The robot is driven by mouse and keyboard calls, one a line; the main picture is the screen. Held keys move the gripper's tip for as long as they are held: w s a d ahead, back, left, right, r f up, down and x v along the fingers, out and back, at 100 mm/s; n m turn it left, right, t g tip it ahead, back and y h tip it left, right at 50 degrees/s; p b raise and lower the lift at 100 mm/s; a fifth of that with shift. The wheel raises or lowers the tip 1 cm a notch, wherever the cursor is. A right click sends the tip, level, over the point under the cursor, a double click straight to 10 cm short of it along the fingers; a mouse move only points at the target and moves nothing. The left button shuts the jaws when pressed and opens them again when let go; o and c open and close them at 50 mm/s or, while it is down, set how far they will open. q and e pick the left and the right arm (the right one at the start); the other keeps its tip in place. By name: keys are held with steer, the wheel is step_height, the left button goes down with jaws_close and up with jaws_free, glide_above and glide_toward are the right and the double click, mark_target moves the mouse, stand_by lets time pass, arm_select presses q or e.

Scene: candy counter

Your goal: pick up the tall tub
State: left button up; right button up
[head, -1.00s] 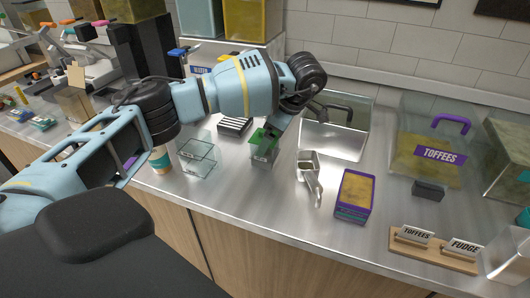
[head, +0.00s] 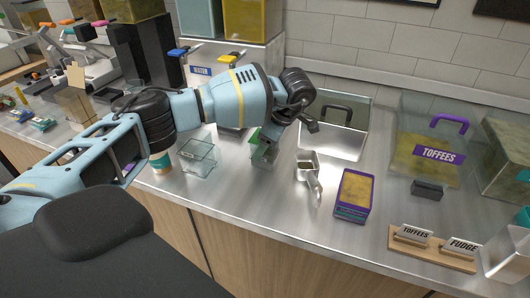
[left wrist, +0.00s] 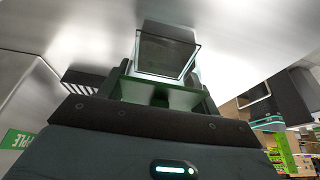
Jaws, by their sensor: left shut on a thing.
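In the left wrist view, a green piece (left wrist: 158,93) lies between the fingers of my left gripper (left wrist: 160,88), and a clear square-mouthed tub (left wrist: 165,55) shows just beyond. I cannot tell whether the held tub is off the counter. My right gripper is not in view.
Another clear tub (head: 197,157) stands to the left. A metal scoop (head: 309,173) and a purple-rimmed tub of tan sweets (head: 355,193) are to the right. A toffees bin (head: 428,152) and a wooden sign stand (head: 432,250) are further right. The front middle of the counter is clear.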

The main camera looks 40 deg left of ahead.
arm_select(q)
steer(key=shift+r, duration=0.1)
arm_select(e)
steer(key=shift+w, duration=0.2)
